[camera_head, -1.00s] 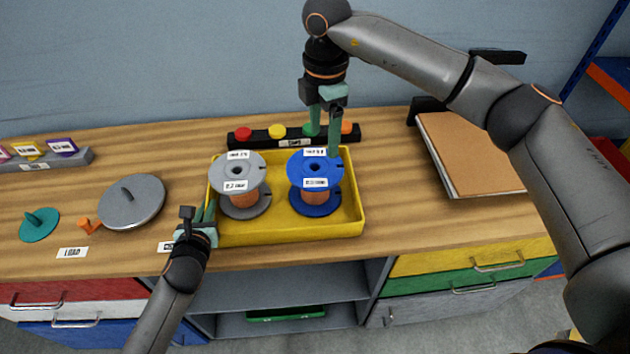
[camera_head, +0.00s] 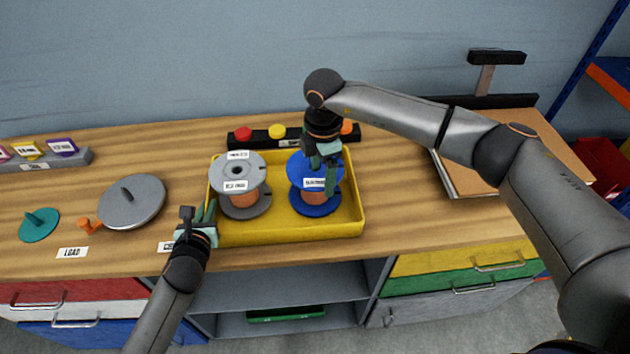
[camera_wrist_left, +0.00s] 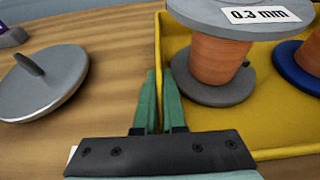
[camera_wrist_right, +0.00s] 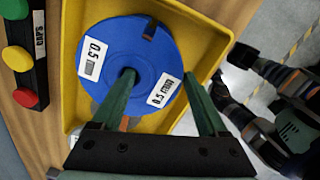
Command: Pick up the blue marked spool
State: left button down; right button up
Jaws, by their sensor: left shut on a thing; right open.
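The blue marked spool (camera_head: 317,205), with copper-coloured wire, stands upright in the right part of the yellow tray (camera_head: 340,228). My right gripper (camera_head: 324,172) is over it, pointing down and open. In the right wrist view, one finger is at the centre hole of the blue spool (camera_wrist_right: 112,45) and the other at its outer rim. I cannot tell how deep the fingers reach. A grey spool (camera_head: 245,207) stands to its left in the tray. My left gripper (camera_head: 210,212) is shut on the tray's left wall, which also shows in the left wrist view (camera_wrist_left: 158,50).
A black bar with coloured buttons (camera_head: 262,138) stands behind the tray. A grey disc (camera_head: 132,202), an orange piece (camera_head: 90,226) and a teal disc (camera_head: 39,225) lie on the left of the table. A brown board (camera_head: 480,170) lies at the right.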

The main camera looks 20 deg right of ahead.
jog(key=shift+f, duration=0.15)
jog(key=c, duration=1.2)
grip_shut()
